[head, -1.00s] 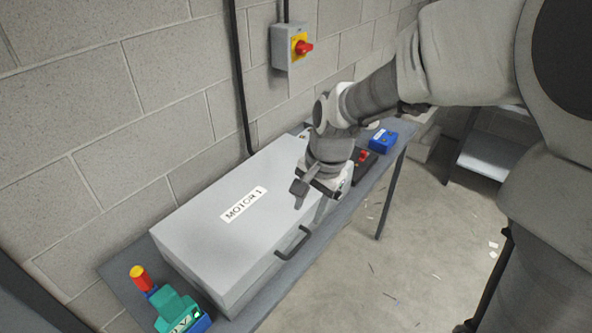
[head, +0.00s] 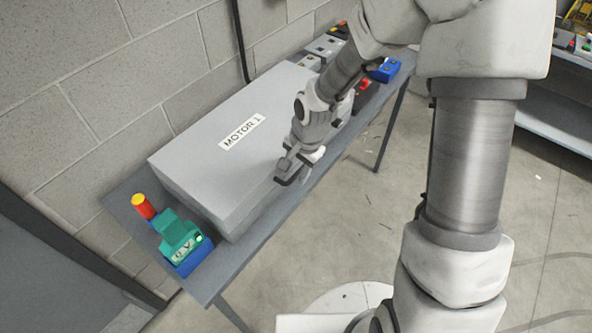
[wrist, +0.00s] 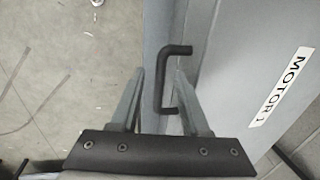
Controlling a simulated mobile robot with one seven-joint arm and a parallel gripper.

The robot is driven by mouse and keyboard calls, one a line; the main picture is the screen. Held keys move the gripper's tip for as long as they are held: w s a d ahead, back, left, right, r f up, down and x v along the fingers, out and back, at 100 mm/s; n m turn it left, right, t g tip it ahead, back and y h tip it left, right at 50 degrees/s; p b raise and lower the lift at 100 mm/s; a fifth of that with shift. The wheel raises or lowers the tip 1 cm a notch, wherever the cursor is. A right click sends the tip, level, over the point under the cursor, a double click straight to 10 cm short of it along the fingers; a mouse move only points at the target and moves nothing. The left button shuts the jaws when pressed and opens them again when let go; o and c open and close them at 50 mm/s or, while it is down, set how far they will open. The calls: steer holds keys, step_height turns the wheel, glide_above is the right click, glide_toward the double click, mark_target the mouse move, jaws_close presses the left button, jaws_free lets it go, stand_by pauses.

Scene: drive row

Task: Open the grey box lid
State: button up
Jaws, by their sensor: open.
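The grey box (head: 190,170) lies on the table with its lid (head: 210,125) down, labelled MOTOR 1. In the head view my gripper (head: 287,176) is at the box's front edge and hides most of the handle. In the wrist view the black handle (wrist: 160,80) of the lid shows between and beyond my open fingers (wrist: 158,90). The fingers stand on either side of the handle's near end. I cannot tell whether they touch it. The label (wrist: 283,87) is to the right in the wrist view.
A green and blue device (head: 180,245) and a red and yellow cylinder (head: 143,206) stand left of the box on the table (head: 225,270). A blue box (head: 386,69) and other small control boxes (head: 325,47) are at the far end. A block wall runs behind.

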steer(key=shift+f, duration=0.1)
jaws_close()
stand_by(1.4)
